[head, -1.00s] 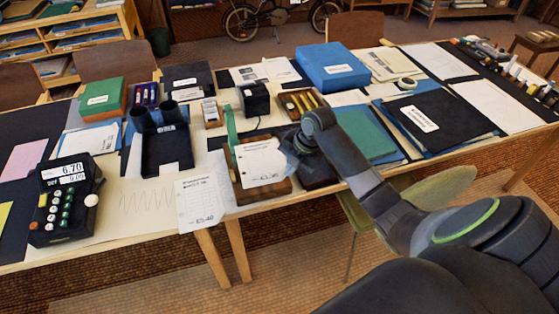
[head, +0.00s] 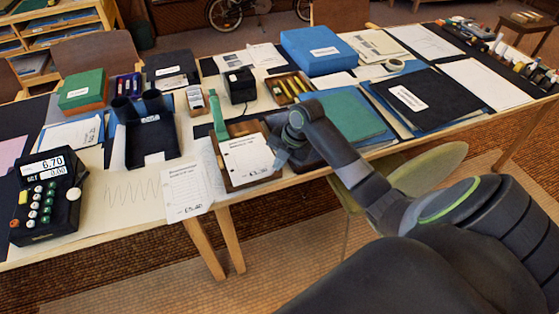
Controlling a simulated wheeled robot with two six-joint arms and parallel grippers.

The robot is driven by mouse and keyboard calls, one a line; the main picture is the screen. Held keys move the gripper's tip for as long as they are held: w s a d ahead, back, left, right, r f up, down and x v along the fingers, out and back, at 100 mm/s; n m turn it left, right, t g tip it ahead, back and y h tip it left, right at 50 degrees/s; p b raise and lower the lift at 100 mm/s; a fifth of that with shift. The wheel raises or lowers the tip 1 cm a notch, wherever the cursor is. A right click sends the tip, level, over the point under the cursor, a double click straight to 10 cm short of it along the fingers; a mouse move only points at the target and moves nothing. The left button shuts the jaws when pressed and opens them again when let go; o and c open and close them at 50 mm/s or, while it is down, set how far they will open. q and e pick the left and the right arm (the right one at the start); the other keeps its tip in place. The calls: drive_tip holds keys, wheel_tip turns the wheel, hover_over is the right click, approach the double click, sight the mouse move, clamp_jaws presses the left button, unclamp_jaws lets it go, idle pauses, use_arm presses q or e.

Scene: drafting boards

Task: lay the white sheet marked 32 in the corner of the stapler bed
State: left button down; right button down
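A white sheet (head: 247,160) with printed lines and a handwritten mark, too small to read surely, lies over the wooden stapler bed (head: 262,182). The bed's brown rim shows at the sheet's left and lower edges. The green stapler arm (head: 217,117) stands up at the bed's back left. My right gripper (head: 282,154) is at the sheet's right edge, over the right side of the bed. Its fingers are small and dark, so I cannot tell whether they pinch the sheet. My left gripper is out of view.
Another white sheet (head: 187,190) hangs slightly over the table's front edge. A black calculator (head: 45,197) stands left, a dark tray (head: 152,140) behind the bed's left. A green folder (head: 345,115) lies right of my gripper, a pencil tray (head: 287,88) behind.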

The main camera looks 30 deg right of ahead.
drive_tip(key=c, duration=1.6)
unclamp_jaws()
drive_tip(key=v, duration=1.7)
drive_tip(key=shift+w+r+b, duration=0.1)
drive_tip(key=shift+r+b, duration=0.2)
drive_tip(key=shift+b, duration=0.05)
drive_tip(key=shift+a+f, duration=0.1)
